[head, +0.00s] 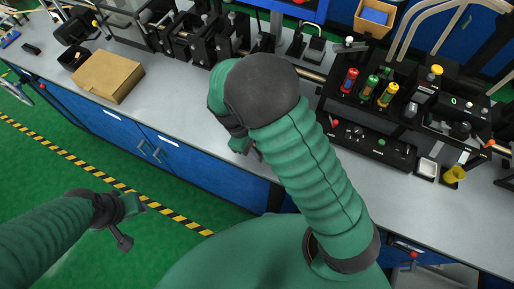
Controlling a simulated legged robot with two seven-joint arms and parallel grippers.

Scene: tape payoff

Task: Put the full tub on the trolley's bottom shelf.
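My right arm rises across the middle of the head view and bends down behind its own dark elbow. Only a small part of my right gripper (248,149) shows, over the bench front edge, and its fingers are mostly hidden. My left gripper (130,222) is low at the left, over the green floor, with nothing visible in it. I cannot make out how far its fingers are apart. No full tub can be picked out for certain. No trolley shelf can be made out; part of a wheeled or framed thing (20,92) is cut off at the left edge.
A grey bench top (180,95) over blue cabinets (110,125) runs across the view. It carries a cardboard box (107,76), black fixtures, red, green and yellow cylinders (367,88) and a small yellow cup (453,175). The green floor left of a striped line (75,165) looks clear.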

